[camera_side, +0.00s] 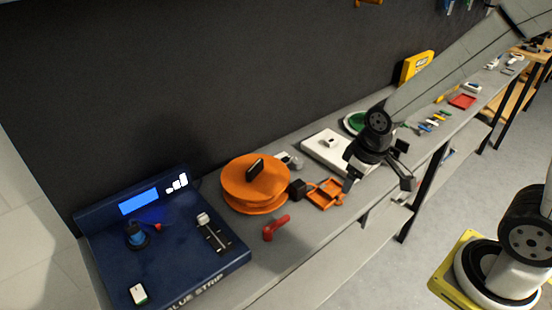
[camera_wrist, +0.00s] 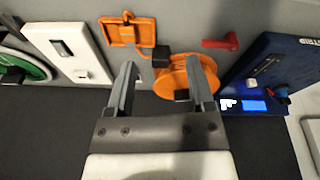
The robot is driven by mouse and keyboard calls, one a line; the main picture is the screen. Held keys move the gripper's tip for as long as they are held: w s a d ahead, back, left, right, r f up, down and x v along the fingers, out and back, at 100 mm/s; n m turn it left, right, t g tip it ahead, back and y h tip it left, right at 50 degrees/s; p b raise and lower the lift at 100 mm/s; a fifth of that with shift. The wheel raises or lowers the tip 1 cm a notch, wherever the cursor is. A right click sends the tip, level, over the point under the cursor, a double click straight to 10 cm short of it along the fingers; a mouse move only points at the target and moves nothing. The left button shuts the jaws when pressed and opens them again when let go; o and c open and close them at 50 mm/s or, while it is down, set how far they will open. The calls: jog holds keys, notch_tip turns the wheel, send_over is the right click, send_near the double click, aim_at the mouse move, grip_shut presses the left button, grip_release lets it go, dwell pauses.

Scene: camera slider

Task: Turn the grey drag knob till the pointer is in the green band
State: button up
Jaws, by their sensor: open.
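My gripper (camera_side: 379,178) is open and hangs over the bench's front part, right of an orange tray-like part (camera_side: 325,194). In the wrist view my gripper (camera_wrist: 162,66) has its two fingers spread, with nothing held between them. I cannot make out for sure which part is the grey drag knob, and no pointer or green band can be picked out. A thick orange disc (camera_side: 240,184) with a dark grip (camera_side: 255,168) on top stands left of the gripper; it also shows in the wrist view (camera_wrist: 171,80). A dark block (camera_side: 297,189) sits beside it.
A blue box (camera_side: 105,265) with a lit screen (camera_side: 139,201) stands at the left. A red handle (camera_side: 276,228) lies near the front edge. A white panel (camera_side: 315,148) and a green round part (camera_side: 353,121) are behind the gripper. A dark wall (camera_side: 180,70) backs the bench.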

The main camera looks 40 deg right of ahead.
jog(key=w+d+f+n+h, duration=0.1)
jog(key=w+d+f+n, duration=0.1)
jog(key=w+n, duration=0.9)
jog(key=n+g+h, duration=0.1)
jog(key=n+h, duration=0.2)
jog(key=n, duration=0.5)
send_near(297, 161)
jog(key=f, duration=0.1)
jog(key=shift+w+d+f+n, duration=0.2)
jog(key=shift+d+f+n, duration=0.15)
jog(key=shift+f+n, duration=0.05)
jog(key=shift+f, duration=0.2)
jog(key=shift+x, duration=3.7)
jog(key=shift+c, duration=0.3)
grip_shut()
